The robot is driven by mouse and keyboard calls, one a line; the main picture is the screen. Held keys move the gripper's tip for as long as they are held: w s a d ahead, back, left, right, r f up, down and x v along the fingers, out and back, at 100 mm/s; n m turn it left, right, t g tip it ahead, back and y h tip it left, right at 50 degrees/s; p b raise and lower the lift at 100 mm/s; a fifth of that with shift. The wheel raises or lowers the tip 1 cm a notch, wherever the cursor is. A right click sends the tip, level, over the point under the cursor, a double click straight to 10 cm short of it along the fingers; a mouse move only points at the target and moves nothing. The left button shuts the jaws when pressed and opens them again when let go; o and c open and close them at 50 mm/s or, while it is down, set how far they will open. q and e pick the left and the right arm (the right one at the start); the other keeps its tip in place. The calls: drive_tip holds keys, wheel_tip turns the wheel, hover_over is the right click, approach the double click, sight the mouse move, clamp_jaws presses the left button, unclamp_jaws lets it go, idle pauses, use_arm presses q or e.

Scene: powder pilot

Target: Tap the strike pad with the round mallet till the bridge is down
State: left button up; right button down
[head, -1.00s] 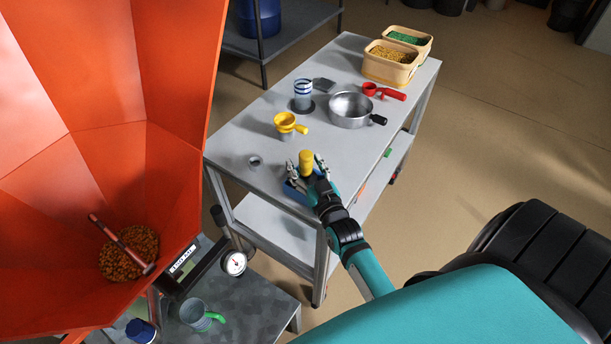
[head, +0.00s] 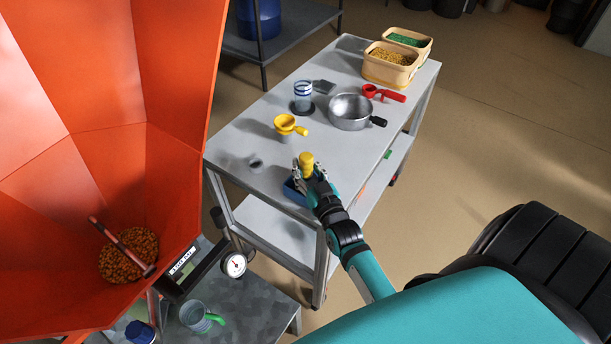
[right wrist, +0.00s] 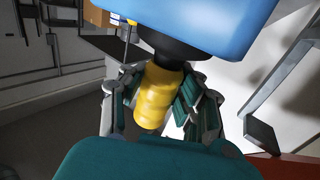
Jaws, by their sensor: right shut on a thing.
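A tool with a yellow grip (head: 306,164) stands at the near end of the grey table, and I take it for the round mallet. Its grip points up, and a blue part (head: 293,192) is below it, partly hidden by my gripper. My right gripper (head: 309,174) is shut on the yellow grip. In the right wrist view, the yellow grip (right wrist: 159,98) is between the fingers, and a black collar (right wrist: 172,45) joins it to the large blue part (right wrist: 210,22). Brown pellets (head: 128,256) lie deep in the orange hopper (head: 170,170). I cannot make out the strike pad. My left gripper is out of view.
On the table (head: 240,140) are a yellow scoop (head: 285,124), striped cup (head: 303,92), steel pan (head: 350,110), red scoop (head: 385,93) and two pellet bins (head: 390,66). A dial gauge (head: 234,265) is beside the hopper.

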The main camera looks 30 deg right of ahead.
sight(306, 155)
drive_tip(key=shift+r, duration=0.1)
idle(0.3)
drive_tip(key=shift+r+p, duration=2.45)
drive_tip(key=shift+p, duration=0.05)
